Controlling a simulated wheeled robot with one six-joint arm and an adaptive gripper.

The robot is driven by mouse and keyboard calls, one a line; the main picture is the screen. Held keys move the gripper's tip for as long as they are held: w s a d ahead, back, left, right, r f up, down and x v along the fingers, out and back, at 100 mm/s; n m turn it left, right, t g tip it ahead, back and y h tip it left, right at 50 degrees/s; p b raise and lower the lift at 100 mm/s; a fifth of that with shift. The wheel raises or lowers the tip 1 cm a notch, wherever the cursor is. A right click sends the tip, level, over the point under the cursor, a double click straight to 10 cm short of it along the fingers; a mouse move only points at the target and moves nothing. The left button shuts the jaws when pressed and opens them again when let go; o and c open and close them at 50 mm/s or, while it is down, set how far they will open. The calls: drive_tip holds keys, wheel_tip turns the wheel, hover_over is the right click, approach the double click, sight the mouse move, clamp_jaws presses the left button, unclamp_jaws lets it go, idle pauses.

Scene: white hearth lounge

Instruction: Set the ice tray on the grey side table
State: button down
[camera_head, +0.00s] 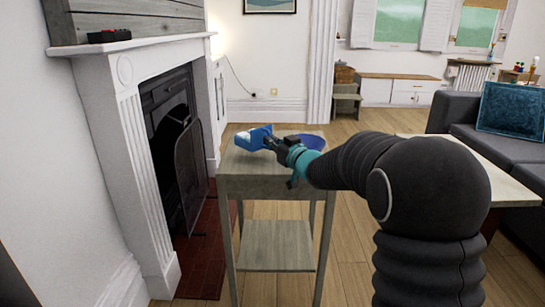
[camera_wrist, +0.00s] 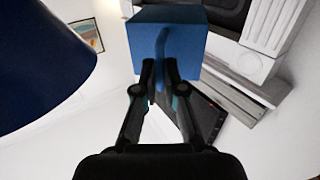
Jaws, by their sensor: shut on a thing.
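The blue ice tray (camera_head: 253,138) is at the far left part of the grey side table's top (camera_head: 262,178). My gripper (camera_head: 271,139) reaches in from the right and is shut on it. In the wrist view the tray (camera_wrist: 170,35) sits between and beyond my fingertips (camera_wrist: 166,78), which close around a narrow blue part of it. I cannot tell whether the tray touches the table top or is just above it.
A dark blue bowl (camera_head: 311,141) stands on the table right of my gripper, partly hidden by my arm; it looms at left in the wrist view (camera_wrist: 40,60). The white fireplace (camera_head: 133,130) is close on the left. A sofa (camera_head: 480,135) is at right. The table's front is bare.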

drive_tip(key=shift+a+f, duration=0.25)
drive_tip(key=shift+f, duration=0.05)
wheel_tip(320, 180, down, 4)
drive_tip(key=shift+r, duration=0.15)
drive_tip(key=c, duration=1.3)
unclamp_jaws()
drive_tip(key=shift+d, duration=0.1)
drive_tip(key=shift+o, duration=0.2)
